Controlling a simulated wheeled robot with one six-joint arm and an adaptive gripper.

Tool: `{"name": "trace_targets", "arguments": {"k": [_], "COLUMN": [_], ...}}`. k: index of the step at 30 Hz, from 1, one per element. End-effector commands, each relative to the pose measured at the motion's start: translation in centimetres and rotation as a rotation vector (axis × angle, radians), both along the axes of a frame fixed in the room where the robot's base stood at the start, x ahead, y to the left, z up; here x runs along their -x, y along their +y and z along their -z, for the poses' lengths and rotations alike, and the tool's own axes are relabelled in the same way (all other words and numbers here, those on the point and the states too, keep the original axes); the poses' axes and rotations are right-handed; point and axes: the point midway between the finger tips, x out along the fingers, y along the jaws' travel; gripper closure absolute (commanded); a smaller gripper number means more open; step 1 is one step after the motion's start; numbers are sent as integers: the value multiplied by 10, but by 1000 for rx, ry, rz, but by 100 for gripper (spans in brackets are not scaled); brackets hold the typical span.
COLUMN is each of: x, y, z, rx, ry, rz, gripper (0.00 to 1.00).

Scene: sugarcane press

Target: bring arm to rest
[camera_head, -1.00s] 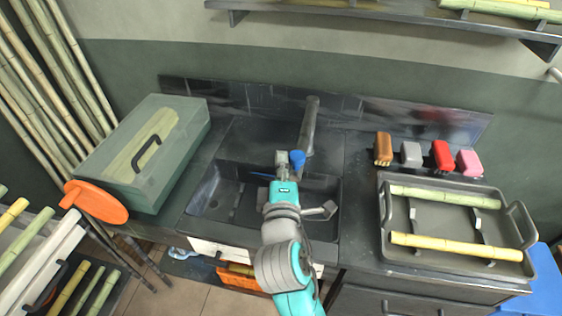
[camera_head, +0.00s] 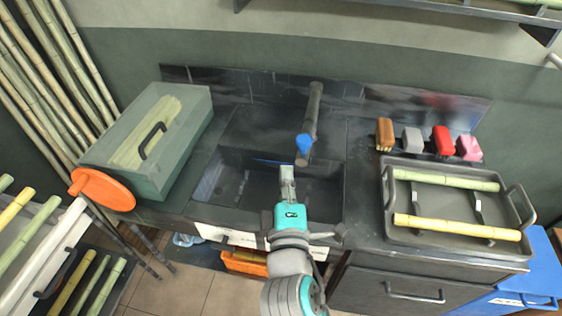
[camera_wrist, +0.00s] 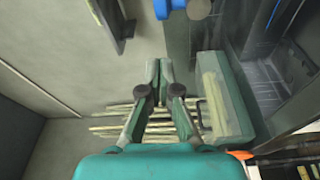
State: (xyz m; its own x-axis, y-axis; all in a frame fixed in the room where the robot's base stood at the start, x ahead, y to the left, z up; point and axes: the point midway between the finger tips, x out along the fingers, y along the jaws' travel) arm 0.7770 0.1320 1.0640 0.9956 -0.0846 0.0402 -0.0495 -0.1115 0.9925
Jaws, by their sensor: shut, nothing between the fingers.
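My gripper (camera_head: 287,172) is shut and empty. In the head view it hangs over the dark sink (camera_head: 225,185), in front of the tap (camera_head: 312,110) with its blue tip (camera_head: 303,143). In the wrist view my gripper's two fingers (camera_wrist: 164,66) come together at the tips with nothing between them. My arm reaches up from the lower middle of the head view and touches nothing that I can see.
A green press box (camera_head: 165,165) with an orange wheel (camera_head: 103,189) stands left of the sink. Right are a tray (camera_head: 455,242) with cane pieces and several coloured blocks (camera_head: 440,139). Tall canes (camera_head: 45,95) lean at left. A shelf (camera_head: 420,9) hangs above.

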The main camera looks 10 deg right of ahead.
Motion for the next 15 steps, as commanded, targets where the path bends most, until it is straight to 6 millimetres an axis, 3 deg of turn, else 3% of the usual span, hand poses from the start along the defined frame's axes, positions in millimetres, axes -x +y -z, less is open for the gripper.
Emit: {"name": "trace_targets", "arguments": {"k": [9,11,15], "x": [5,7,21], "y": [-2,-5,-17], "z": [4,11,44], "rx": [-4,-14,-68], "ry": [4,11,45], "rz": [-4,-11,-50], "gripper": [100,100,100]}}
